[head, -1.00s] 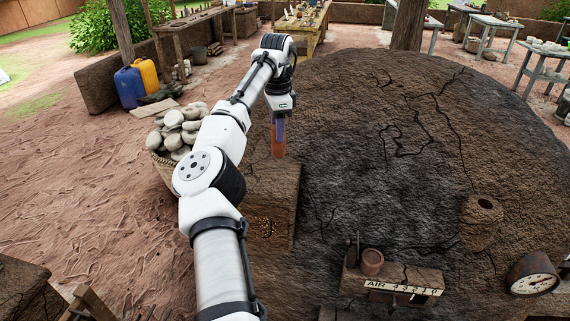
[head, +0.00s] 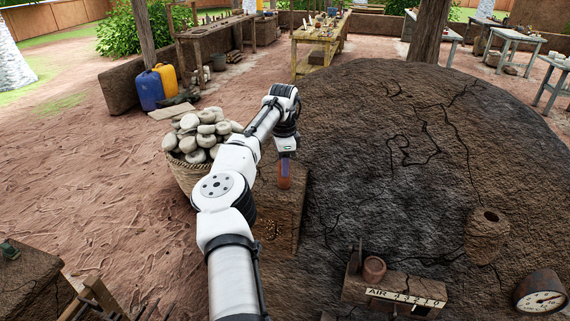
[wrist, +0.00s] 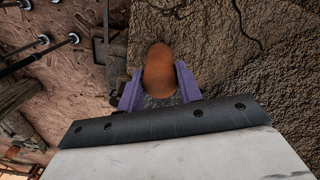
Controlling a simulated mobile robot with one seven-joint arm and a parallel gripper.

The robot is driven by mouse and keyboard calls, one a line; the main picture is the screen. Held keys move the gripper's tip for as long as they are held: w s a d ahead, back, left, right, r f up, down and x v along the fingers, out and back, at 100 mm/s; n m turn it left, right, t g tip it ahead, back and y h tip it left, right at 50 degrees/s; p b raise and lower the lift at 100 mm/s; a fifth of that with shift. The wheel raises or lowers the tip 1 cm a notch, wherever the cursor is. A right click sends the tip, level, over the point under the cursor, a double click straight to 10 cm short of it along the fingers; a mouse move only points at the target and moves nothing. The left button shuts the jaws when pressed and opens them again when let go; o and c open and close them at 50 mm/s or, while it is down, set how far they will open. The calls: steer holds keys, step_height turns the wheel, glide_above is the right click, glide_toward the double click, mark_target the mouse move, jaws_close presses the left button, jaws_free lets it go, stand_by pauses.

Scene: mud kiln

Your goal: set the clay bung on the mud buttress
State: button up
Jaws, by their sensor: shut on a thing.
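The clay bung (wrist: 160,72) is a rounded orange-brown piece held upright in my gripper (wrist: 160,88). The two purple fingers are shut on its sides, and its lower end sticks out past the fingertips. In the head view the bung (head: 285,182) hangs under my gripper (head: 285,168), in front of or over the top of the mud buttress. The mud buttress (head: 280,213) is a brown block against the left side of the kiln dome. I cannot tell whether the bung touches its top. Part of the buttress is hidden behind my arm.
The dark cracked kiln dome (head: 400,160) rises right of the buttress. A basket (head: 190,180) of pale rounded lumps stands left. A ledge marked AIR (head: 405,296) holds a small clay pot (head: 374,268). A dial gauge (head: 540,292) is at lower right.

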steer(key=o, duration=1.1)
steer(key=shift+r, duration=0.1)
step_height(320, 180, up, 12)
steer(key=b, duration=0.1)
